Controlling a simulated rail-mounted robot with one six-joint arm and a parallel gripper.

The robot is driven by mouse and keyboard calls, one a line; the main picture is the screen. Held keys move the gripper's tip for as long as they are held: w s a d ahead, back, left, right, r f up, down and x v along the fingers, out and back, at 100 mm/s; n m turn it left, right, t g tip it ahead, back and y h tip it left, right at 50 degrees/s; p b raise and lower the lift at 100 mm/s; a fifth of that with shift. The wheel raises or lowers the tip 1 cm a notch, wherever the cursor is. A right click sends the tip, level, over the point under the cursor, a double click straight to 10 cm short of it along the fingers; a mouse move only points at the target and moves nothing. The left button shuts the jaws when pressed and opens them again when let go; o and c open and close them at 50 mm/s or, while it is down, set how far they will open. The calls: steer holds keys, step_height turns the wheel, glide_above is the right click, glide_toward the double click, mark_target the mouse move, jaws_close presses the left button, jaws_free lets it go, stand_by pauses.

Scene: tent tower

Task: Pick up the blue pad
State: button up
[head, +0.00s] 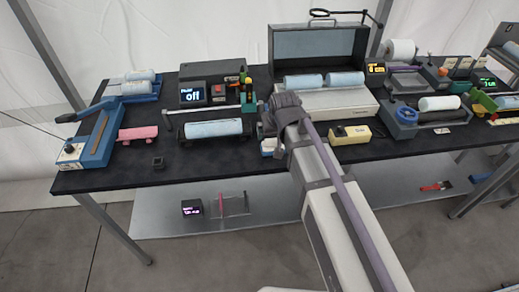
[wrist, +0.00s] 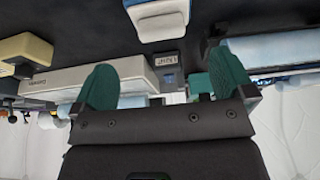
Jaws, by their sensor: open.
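A small block with a pale blue top and whitish body, apparently the blue pad (head: 268,147), sits on the dark table just left of my arm. Its right side is hidden by the arm in the head view. In the wrist view a whitish block with a blue edge (wrist: 157,22) shows at the top, cut by the frame, and looks like the same pad. My gripper (head: 283,110) is above the table, beyond the pad in the head view. In the wrist view its green fingers (wrist: 165,82) are wide apart, with nothing held between them.
A yellow block (head: 350,134) stands right of my arm. A long blue roll (head: 213,129) lies in a dark holder to the left. Behind is a cream, open-lidded machine (head: 350,106) with two rolls. Bare table (head: 210,160) lies in front of the holder.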

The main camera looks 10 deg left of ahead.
mark_target(273, 140)
steer(key=b+x, duration=0.3)
steer(key=x, duration=0.1)
steer(key=shift+a+f, duration=0.15)
steer(key=shift+f, duration=0.2)
steer(key=shift+w, duration=0.1)
steer(key=b+x, duration=0.5)
steer(key=shift+f, duration=0.2)
steer(key=shift+r, duration=0.25)
steer(key=c, duration=0.6)
step_height(273, 140, up, 10)
steer(key=p, duration=1)
steer(key=shift+r+p, duration=0.15)
steer(key=shift+p, duration=0.2)
steer(key=shift+c, duration=0.2)
